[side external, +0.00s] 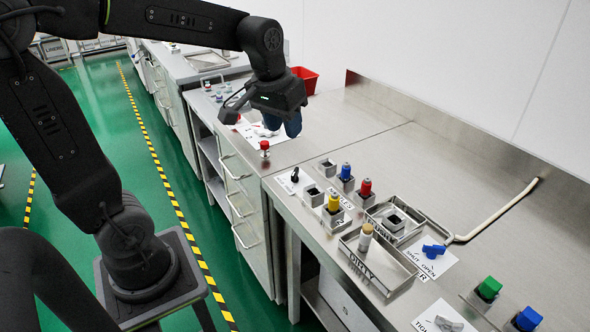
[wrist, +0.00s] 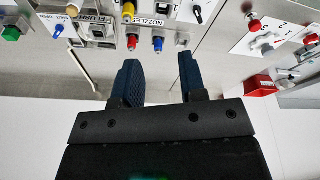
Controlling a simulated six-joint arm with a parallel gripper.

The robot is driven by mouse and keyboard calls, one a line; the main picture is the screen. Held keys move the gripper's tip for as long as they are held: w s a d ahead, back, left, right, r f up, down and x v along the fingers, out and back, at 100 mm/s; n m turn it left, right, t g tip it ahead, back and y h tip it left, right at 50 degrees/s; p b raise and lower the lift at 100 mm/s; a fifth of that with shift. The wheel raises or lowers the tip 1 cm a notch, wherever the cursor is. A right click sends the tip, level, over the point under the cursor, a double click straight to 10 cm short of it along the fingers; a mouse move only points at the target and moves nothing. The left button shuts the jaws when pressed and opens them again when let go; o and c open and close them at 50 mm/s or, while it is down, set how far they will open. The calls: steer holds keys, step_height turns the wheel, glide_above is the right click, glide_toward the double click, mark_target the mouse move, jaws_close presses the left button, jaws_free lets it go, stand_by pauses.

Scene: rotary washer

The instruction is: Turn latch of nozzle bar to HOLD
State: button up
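A small black lever (side external: 294,175), which looks like the nozzle bar's latch, sits on a white card at the bench's front left; its card lettering is too small to read. It also shows in the wrist view (wrist: 197,14). Beside it stand the blue nozzle (side external: 346,171), red nozzle (side external: 366,186) and yellow nozzle (side external: 334,202) in metal holders, by the NOZZLES label (wrist: 148,22). My gripper (side external: 291,128) hangs above the bench, behind and clear of the lever. In the wrist view its blue fingers (wrist: 159,62) are apart with nothing between them.
A red push button (side external: 264,147) stands left of the lever. A red bin (side external: 303,78) is at the back. A DIRTY tray (side external: 380,268) with a tan-topped piece (side external: 366,233) and a blue valve handle (side external: 434,250) are to the right. The bench behind the nozzles is clear.

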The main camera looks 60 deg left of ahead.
steer(key=w+a+f+n+g, duration=0.1)
steer(key=w+a+f+n, duration=0.15)
steer(key=w+a, duration=0.3)
steer(key=n+g, duration=0.2)
glide_toward(295, 171)
steer(key=shift+h, duration=0.3)
steer(key=f, duration=0.9)
steer(key=shift+s+a+f, duration=0.15)
steer(key=shift+a, duration=0.05)
steer(key=shift+c, duration=0.2)
jaws_close()
